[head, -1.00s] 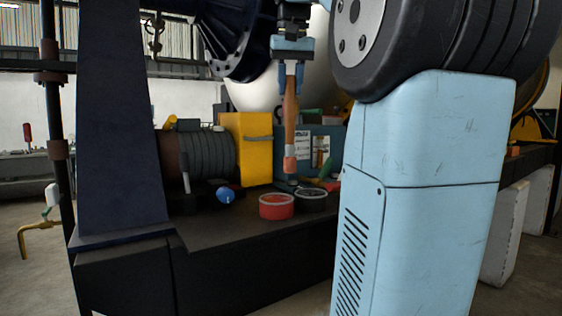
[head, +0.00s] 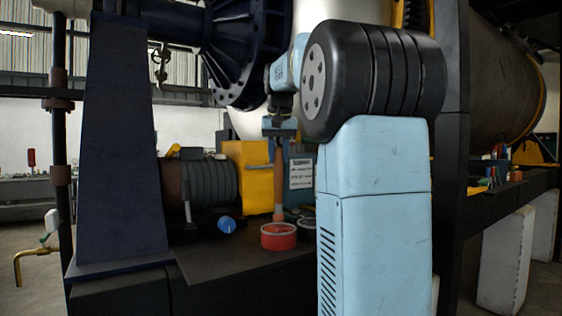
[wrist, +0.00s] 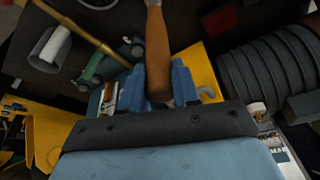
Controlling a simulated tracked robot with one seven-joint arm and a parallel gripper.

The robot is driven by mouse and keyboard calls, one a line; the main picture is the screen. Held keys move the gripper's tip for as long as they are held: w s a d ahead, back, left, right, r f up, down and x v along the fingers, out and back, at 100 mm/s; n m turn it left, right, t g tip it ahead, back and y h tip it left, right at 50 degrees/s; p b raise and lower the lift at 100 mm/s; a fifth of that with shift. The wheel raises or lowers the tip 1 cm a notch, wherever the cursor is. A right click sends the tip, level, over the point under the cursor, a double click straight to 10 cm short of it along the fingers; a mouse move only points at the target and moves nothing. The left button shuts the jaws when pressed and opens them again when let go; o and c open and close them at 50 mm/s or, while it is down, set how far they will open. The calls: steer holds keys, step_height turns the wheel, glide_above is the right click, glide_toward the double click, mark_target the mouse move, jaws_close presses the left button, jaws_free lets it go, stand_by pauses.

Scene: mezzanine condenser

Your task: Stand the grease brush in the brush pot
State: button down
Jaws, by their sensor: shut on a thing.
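My gripper (head: 279,133) is shut on the upper end of the grease brush (head: 278,180), which hangs about upright with its brown handle up. In the wrist view the brush handle (wrist: 157,45) runs between the blue fingers. In the head view its lower end appears just above or behind the red tin (head: 278,240); I cannot tell the gap, and the bristles are hidden. A pale open-topped cup (wrist: 48,50), possibly the brush pot, stands left of the brush in the wrist view. I cannot find this cup in the head view, where my arm covers part of the bench.
A dark tin (head: 306,229) beside the red one is partly covered by my arm. A yellow box (head: 250,175), a ribbed motor (head: 208,182) and a blue-ended item (head: 227,224) stand nearby. The bench front (head: 215,262) is bare. A brass rod (wrist: 80,28) crosses near the cup.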

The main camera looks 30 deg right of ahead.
steer(key=shift+s+f, duration=0.2)
steer(key=shift+f, duration=0.75)
steer(key=c, duration=0.8)
jaws_free()
steer(key=v, duration=1.2)
